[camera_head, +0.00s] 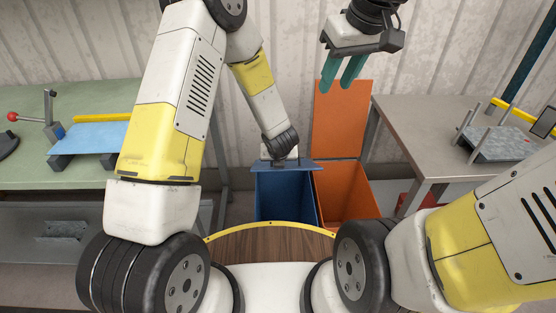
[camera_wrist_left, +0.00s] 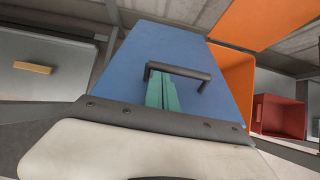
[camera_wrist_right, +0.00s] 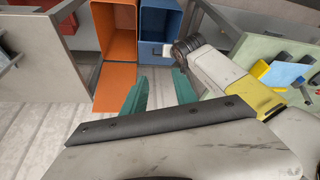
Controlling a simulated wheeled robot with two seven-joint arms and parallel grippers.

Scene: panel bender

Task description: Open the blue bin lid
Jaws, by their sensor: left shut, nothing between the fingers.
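The blue bin (camera_head: 285,197) stands on the floor beside an orange bin. Its lid (camera_head: 312,165) is raised and shows nearly edge-on as a thin strip at the back; the bin's inside is visible below it. In the left wrist view, the blue lid (camera_wrist_left: 185,45) fills the middle and carries a black bar handle (camera_wrist_left: 180,69). My left gripper (camera_wrist_left: 163,90) is shut, its green fingers at the handle with their tips behind the bar. My right gripper (camera_head: 344,72) is open and empty, high above the orange bin.
The orange bin (camera_head: 343,193) is open, its lid (camera_head: 342,118) upright against the wall. A green-topped bench (camera_head: 60,105) with a blue plate stands left. A grey table (camera_head: 425,125) with a metal fixture stands right. A red box (camera_wrist_left: 278,114) lies beyond the orange bin.

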